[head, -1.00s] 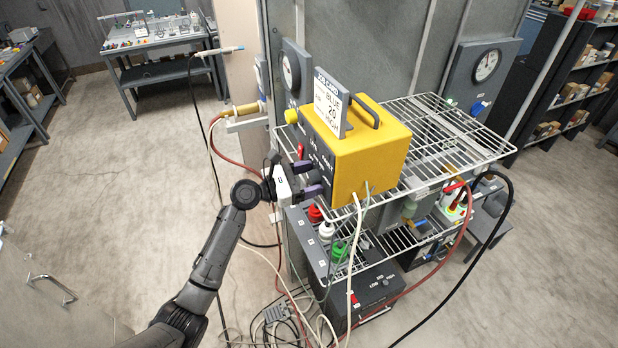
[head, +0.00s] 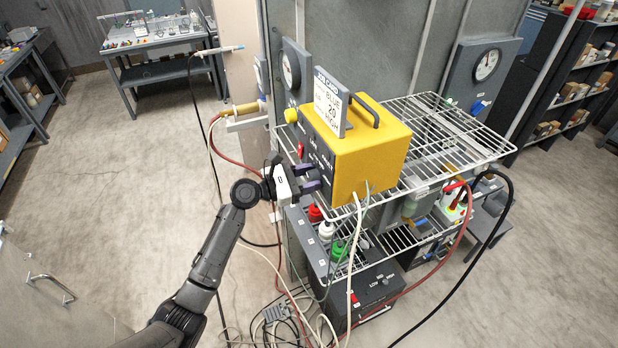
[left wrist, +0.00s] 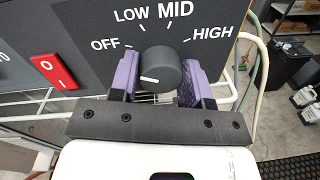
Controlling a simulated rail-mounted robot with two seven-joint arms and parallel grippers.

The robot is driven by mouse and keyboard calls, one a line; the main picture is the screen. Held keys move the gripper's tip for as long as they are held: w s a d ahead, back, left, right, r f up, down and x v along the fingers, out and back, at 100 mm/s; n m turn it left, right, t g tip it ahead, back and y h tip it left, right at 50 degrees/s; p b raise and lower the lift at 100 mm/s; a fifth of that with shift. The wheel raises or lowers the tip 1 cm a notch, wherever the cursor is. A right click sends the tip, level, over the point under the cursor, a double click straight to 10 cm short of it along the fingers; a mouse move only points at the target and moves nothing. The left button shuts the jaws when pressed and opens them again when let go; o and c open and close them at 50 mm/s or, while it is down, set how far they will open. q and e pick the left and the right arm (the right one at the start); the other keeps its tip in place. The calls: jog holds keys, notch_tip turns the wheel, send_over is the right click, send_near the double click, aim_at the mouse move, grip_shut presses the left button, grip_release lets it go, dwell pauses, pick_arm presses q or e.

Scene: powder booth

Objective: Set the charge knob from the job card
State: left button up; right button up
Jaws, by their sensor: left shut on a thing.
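The yellow charge unit (head: 372,150) stands on the wire shelf, its dark front panel facing left. The charge knob (left wrist: 160,68) is round and dark grey, with OFF, LOW, MID and HIGH around its top. Its white line sits at the lower left of its face, below the OFF tick. My left gripper (head: 309,178) is at the panel. In the left wrist view its purple fingers (left wrist: 160,82) are shut on the knob, one on each side. The job card (head: 330,103) stands on the unit and reads BLUE, 20, HIGH. My right gripper is not in view.
A red rocker switch (left wrist: 54,72) is on the panel left of the knob. Below are red, white and green bottle caps (head: 326,231) and a dark box (head: 372,292) with its own LOW, MID, HIGH dial. Cables hang in front of the wire shelf (head: 450,150).

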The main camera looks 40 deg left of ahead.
pick_arm(q)
jog(key=m+b, duration=0.1)
jog(key=m, duration=0.5)
jog(key=m+b, duration=0.3)
jog(key=m, duration=0.3)
jog(key=shift+y, duration=0.4)
jog(key=m+b, duration=0.1)
jog(key=m, duration=0.2)
jog(key=shift+f+m+b, duration=0.1)
jog(key=shift+m+b, duration=0.2)
jog(key=shift+b, duration=0.05)
jog(key=m+b, duration=0.1)
jog(key=m, duration=0.2)
jog(key=shift+y+b, duration=0.3)
jog(key=shift+b, duration=0.1)
jog(key=m+b, duration=0.2)
jog(key=m, duration=0.3)
jog(key=shift+d, duration=0.1)
jog(key=shift+m+b, duration=0.4)
jog(key=shift+m, duration=0.5)
